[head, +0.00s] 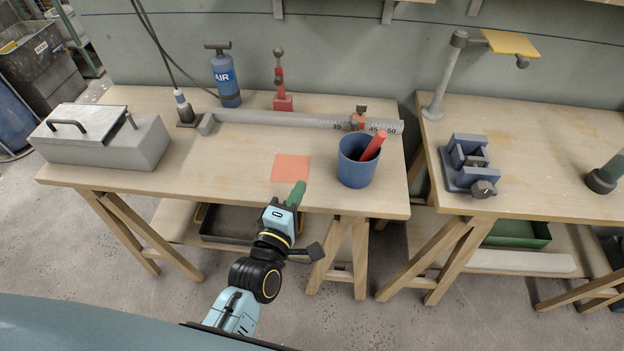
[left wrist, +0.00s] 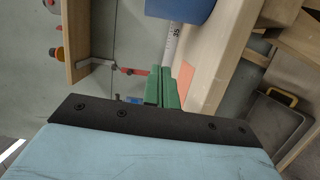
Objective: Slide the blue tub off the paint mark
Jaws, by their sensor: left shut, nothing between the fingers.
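The blue tub (head: 357,161) stands upright on the left workbench near its right front corner, with a red handle-like object (head: 374,146) sticking out of it. The orange-red paint mark (head: 291,168) is a bare square on the bench top, left of the tub and apart from it. My left gripper (head: 297,194) has green fingers, is shut and empty, and is at the bench's front edge by the mark, left of the tub. In the left wrist view the green fingers (left wrist: 163,88) are together, with the tub (left wrist: 180,10) and the mark (left wrist: 185,82) beyond. My right gripper is not in view.
A grey toolbox (head: 100,140) is on the bench's left end. A blue air bottle (head: 225,78), a red tool (head: 281,85) and a long grey ruled bar (head: 280,119) stand along the back. A blue vise (head: 468,165) is on the right bench (head: 550,120). A gap separates the benches.

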